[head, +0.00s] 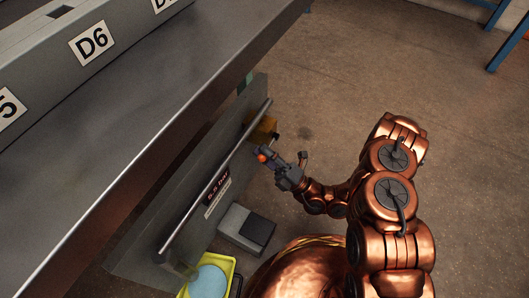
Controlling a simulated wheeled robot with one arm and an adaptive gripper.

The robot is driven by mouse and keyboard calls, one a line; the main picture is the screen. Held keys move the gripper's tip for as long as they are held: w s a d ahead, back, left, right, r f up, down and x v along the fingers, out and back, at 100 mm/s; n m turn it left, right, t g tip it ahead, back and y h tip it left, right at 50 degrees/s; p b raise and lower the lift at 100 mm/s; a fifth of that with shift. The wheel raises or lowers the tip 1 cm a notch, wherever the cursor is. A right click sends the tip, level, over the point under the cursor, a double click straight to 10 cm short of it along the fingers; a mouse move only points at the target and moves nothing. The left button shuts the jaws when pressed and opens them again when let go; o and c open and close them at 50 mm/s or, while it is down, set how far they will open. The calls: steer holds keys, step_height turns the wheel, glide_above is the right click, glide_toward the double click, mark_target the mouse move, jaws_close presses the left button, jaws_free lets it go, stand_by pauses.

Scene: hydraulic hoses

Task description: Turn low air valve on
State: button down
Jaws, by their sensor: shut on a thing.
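My gripper (271,160) is at the side panel (165,222) below the grey bench, close to the panel's long metal bar. It is shut on a small orange-tipped part (262,155), which the fingers partly hide. I cannot tell from this view whether this part is the handle of the low air valve or how far it is turned. A yellow block (261,130) with a small dark knob sits just beyond it, near the bar's far end. My arm reaches in from the right.
The long metal bar (205,193) runs along the panel, beside a label (218,190). A grey box (246,228) and a yellow bin (232,274) with a light blue round thing stand below. The grey bench (160,85) fills the upper left. Open floor lies behind my arm.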

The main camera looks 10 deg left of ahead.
steer(key=shift+s, duration=0.1)
steer(key=c, duration=1)
jaws_free()
steer(key=v, duration=1.2)
steer(key=shift+r, duration=0.1)
